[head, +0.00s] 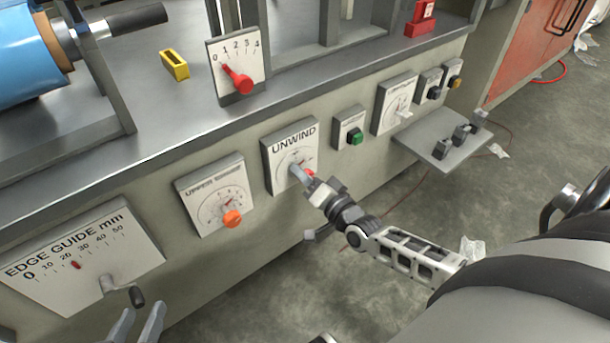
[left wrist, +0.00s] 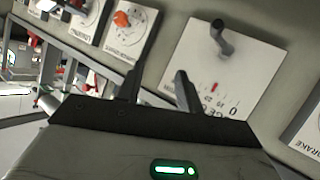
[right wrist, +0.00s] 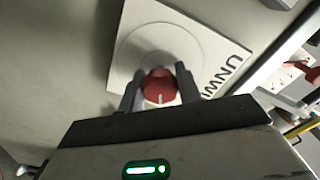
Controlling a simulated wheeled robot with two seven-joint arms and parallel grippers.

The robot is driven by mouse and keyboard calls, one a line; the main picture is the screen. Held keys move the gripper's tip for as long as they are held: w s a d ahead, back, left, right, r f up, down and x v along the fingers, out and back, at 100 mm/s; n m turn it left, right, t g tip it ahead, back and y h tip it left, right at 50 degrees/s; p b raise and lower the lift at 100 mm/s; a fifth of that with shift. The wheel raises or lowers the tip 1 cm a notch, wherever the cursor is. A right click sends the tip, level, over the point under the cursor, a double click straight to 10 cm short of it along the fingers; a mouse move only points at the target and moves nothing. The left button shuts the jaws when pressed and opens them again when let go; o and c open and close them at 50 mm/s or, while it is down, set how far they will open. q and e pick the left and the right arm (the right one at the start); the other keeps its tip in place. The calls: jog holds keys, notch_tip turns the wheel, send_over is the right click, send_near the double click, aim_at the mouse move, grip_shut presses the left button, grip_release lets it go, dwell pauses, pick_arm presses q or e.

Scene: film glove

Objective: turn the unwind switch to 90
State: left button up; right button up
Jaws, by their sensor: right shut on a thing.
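The unwind panel (head: 279,146) is a white plate with a dial on the machine's front face, in the middle of the head view. Its red knob (right wrist: 159,86) shows in the right wrist view with a pale pointer line on it. My right gripper (head: 303,174) is at this panel, its two fingers on either side of the red knob and shut on it. In the head view the gripper hides most of the knob and part of the scale, so I cannot read the setting. My left gripper (head: 138,328) is open and empty, just below the edge guide panel (head: 50,277).
The edge guide crank (head: 123,291) is close to my left gripper. An upper dial with an orange knob (head: 232,218) is left of the unwind panel. A green button (head: 355,136) and a small shelf (head: 428,140) are to the right.

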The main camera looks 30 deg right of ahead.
jog(key=m, duration=0.3)
pick_arm(q)
jog(key=shift+s+d+r+b, duration=0.15)
jog(key=shift+r+b, duration=0.15)
pick_arm(e)
jog(key=shift+m, duration=0.8)
jog(key=o, duration=1)
jog(key=shift+c, duration=0.2)
pick_arm(q)
jog(key=shift+f, duration=0.1)
jog(key=shift+s+a+f+g+y+p, duration=0.15)
jog(key=shift+a+f+g+p, duration=0.15)
jog(key=shift+f+p, duration=0.45)
jog(key=shift+w+a+f+g+y+p, duration=0.1)
jog(key=shift+a+f+g+y+p, duration=0.1)
jog(key=shift+f+g+p, duration=0.45)
pick_arm(e)
jog(key=s+d, duration=0.1)
jog(key=s, duration=1.5)
jog(key=shift+d, duration=0.15)
